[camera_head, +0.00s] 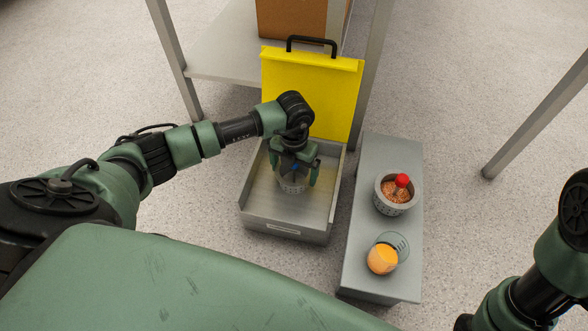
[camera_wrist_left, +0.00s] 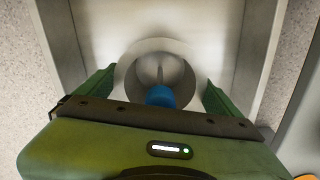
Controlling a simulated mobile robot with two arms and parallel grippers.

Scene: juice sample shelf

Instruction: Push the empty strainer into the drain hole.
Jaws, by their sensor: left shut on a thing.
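The empty strainer (camera_head: 292,186) is a small, light cup with a blue knob on its centre post. In the left wrist view its round rim and bare inside (camera_wrist_left: 178,70) show. My left gripper (camera_head: 295,178) points down over the sink with one finger on each side of the strainer, shut on it. The grey metal sink (camera_head: 258,218) lies below, its floor bare around the strainer. The drain hole is not visible; how far the strainer is above or in it I cannot tell. My right gripper is out of the picture.
A yellow panel with a black handle (camera_head: 310,85) stands behind the sink. On the grey bench (camera_head: 372,285) to the right are a bowl-like strainer (camera_head: 382,203) with orange-brown bits and a red knob, and a glass of orange juice (camera_head: 382,260). A cardboard box (camera_head: 290,18) stands behind.

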